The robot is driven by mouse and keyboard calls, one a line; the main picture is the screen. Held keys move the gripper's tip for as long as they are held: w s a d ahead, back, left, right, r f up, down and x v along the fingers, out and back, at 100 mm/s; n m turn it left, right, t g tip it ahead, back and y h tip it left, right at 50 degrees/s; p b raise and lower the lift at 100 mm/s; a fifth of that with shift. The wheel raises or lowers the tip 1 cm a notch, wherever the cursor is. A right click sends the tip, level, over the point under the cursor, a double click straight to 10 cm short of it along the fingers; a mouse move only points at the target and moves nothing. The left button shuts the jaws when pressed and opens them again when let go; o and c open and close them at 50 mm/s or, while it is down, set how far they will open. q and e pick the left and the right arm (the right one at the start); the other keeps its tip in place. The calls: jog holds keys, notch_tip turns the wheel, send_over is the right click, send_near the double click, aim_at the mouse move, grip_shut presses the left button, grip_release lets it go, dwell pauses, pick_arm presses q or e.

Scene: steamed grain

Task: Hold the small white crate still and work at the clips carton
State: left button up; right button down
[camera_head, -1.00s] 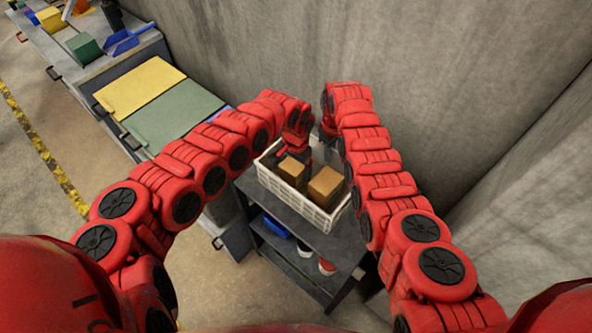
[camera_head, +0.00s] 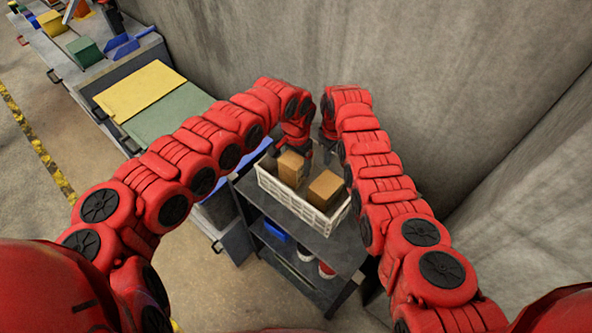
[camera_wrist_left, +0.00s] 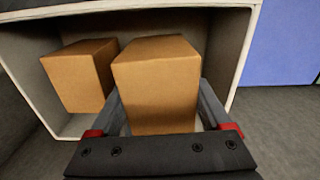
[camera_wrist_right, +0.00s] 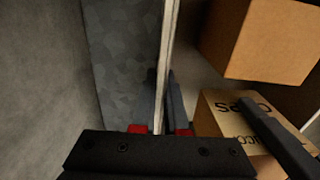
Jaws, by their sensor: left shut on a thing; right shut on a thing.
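The small white crate (camera_head: 300,208) stands on a dark cart with two brown cartons in it. My left gripper (camera_wrist_left: 160,108) is shut on the farther carton (camera_head: 290,170), with a finger on each side; it fills the middle of the left wrist view (camera_wrist_left: 156,85). Upside-down lettering, hard to read, shows on a carton in the right wrist view (camera_wrist_right: 228,116), apparently the held clips carton, with a dark finger across it. The other carton (camera_head: 325,189) sits nearer, unheld. My right gripper (camera_wrist_right: 160,130) is shut on the crate's thin wall (camera_wrist_right: 166,60); its fingertips are mostly hidden in the head view.
The cart's grey top (camera_head: 335,245) shows in front of the crate; its lower shelf holds a blue bin (camera_head: 275,228) and small tubs (camera_head: 326,270). Concrete walls (camera_head: 430,80) stand close behind and right. A bench with a yellow panel (camera_head: 140,90) and a green panel (camera_head: 175,115) stands left.

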aim_at(296, 156)
pick_arm(q)
notch_tip(296, 156, up, 5)
jog(key=shift+r, duration=0.2)
pick_arm(e)
jog(key=c, duration=0.9)
grip_release()
jog(key=shift+o, duration=0.2)
jog(key=shift+r, duration=0.1)
notch_tip(296, 156, up, 9)
jog(key=shift+w+r, duration=0.1)
jog(key=shift+r, duration=1.25)
